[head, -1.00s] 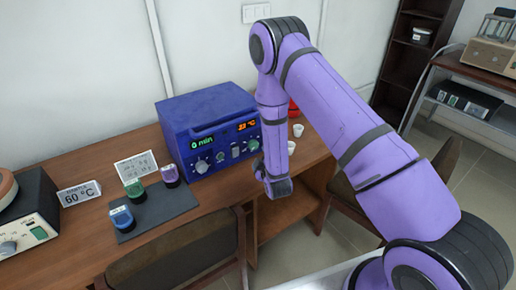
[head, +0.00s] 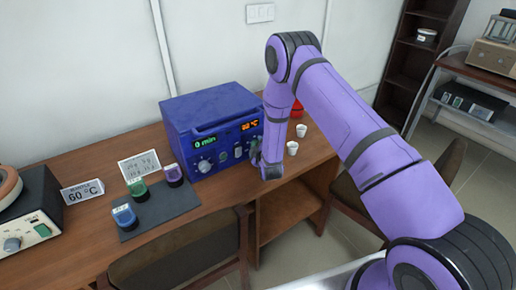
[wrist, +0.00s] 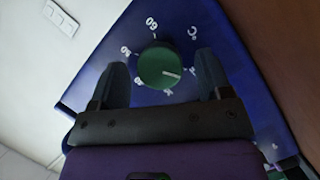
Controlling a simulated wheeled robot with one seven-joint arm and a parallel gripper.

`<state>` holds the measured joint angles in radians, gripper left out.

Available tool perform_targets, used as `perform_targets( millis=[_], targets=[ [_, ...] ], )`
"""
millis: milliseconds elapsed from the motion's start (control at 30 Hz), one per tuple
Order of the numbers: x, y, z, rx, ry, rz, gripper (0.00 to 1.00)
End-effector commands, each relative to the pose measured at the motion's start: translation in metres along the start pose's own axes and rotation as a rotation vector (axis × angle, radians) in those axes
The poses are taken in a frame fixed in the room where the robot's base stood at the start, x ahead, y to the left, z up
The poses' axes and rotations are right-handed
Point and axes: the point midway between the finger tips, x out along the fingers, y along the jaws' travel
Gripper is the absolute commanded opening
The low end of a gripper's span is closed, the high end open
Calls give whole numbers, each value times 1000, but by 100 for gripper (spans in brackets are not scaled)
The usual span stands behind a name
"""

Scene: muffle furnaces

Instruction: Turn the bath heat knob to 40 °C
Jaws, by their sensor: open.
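The blue bath unit (head: 214,128) stands on the wooden table, with a green "0 min" display and an orange °C display (head: 249,126) whose digits are too small to read surely. In the wrist view the green heat knob (wrist: 160,67) sits on the blue panel inside a ring of white numbers, "60" among them. Its white pointer line is toward the lower right. My gripper (wrist: 161,72) is open, with one dark finger on each side of the knob; I cannot tell whether they touch it. In the head view my gripper (head: 257,155) is at the panel's right end and hides the knob.
A dark mat (head: 160,211) with several coloured containers lies left of the unit, by a white card (head: 139,166) and a "60 °C" sign (head: 83,192). White cups (head: 292,148) stand to the right. A chair (head: 185,255) is in front of the table.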

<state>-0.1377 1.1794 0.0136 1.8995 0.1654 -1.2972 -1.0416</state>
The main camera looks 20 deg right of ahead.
Motion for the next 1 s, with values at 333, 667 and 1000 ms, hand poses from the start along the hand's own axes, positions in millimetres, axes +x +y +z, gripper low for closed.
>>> perform_targets(
  millis=[333, 667, 1000],
  targets=[
    [0, 0, 0, 0, 0, 0, 46],
    [0, 0, 0, 10, 0, -4, 22],
    [0, 1, 1, 150, -2, -63, 22]
  ],
)
